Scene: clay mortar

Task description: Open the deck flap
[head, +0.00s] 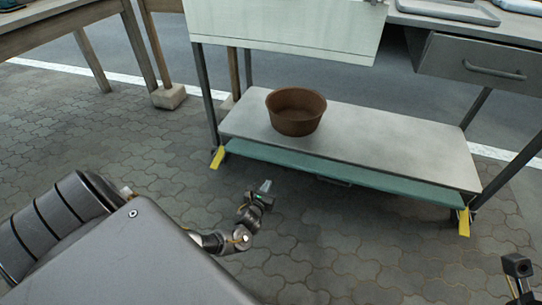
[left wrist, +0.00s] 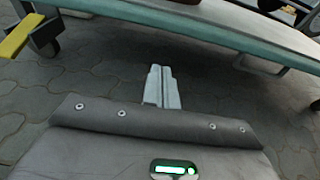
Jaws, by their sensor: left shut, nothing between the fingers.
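A teal flap (head: 345,174) runs along the front edge of the cart's grey lower deck (head: 390,140). It looks closed, and a handle (head: 333,182) shows just under its lower edge. In the left wrist view, the teal flap (left wrist: 200,27) crosses the top, with the handle (left wrist: 262,66) below it at the right. My left gripper (head: 265,186) is in front of the flap, left of the handle and apart from both. Its fingers (left wrist: 162,86) are together and empty. Part of my right arm's end (head: 517,266) shows at the lower right; its fingers are unclear.
A brown clay bowl (head: 296,111) stands on the lower deck. Yellow caster pedals (head: 217,157) (head: 464,222) stick out at both front corners. A pale panel (head: 285,30) and a drawer (head: 480,66) are above. The paved floor in front is clear.

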